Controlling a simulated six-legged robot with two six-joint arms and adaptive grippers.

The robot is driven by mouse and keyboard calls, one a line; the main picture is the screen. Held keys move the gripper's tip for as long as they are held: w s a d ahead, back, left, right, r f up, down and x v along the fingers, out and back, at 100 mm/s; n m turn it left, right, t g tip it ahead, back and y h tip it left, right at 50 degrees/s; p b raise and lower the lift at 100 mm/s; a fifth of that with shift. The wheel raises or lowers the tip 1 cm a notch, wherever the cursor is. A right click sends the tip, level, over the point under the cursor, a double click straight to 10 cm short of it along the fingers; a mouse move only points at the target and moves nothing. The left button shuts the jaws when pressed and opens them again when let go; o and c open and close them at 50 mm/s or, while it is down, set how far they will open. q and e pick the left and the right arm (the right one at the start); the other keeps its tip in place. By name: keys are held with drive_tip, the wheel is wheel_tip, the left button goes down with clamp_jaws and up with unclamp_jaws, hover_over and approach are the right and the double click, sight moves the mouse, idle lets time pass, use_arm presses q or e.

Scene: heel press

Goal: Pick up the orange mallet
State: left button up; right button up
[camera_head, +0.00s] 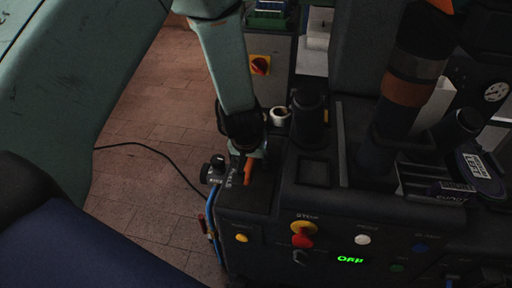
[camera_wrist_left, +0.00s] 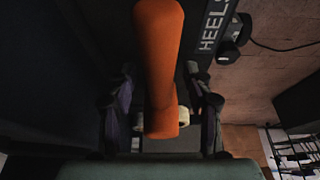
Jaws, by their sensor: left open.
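The orange mallet (camera_head: 248,173) shows in the head view as a short orange piece at the left end of the dark machine, just below my left gripper (camera_head: 246,148). In the left wrist view, its thick orange shaft (camera_wrist_left: 159,60) runs down the picture between the two dark fingers of my left gripper (camera_wrist_left: 162,112). The fingers are open, with a gap visible on each side of the shaft. A pale part shows behind the shaft's lower end; I cannot tell if it belongs to the mallet. My right gripper is not in view.
The dark machine (camera_head: 270,220) has coloured buttons and a lit green display (camera_head: 350,260). A white cup (camera_head: 279,116) and a dark cylinder (camera_head: 309,112) stand close right of my left gripper. A black cable (camera_head: 150,147) crosses the open brick floor (camera_head: 150,195).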

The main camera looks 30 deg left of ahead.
use_arm(q)
drive_tip(key=shift+c, duration=0.3)
clamp_jaws()
drive_tip(key=shift+r, duration=0.1)
drive_tip(key=shift+w+r, duration=0.1)
drive_tip(key=shift+r, duration=0.3)
wheel_tip(320, 180, up, 10)
drive_tip(key=p, duration=0.9)
drive_tip(key=shift+f, duration=0.15)
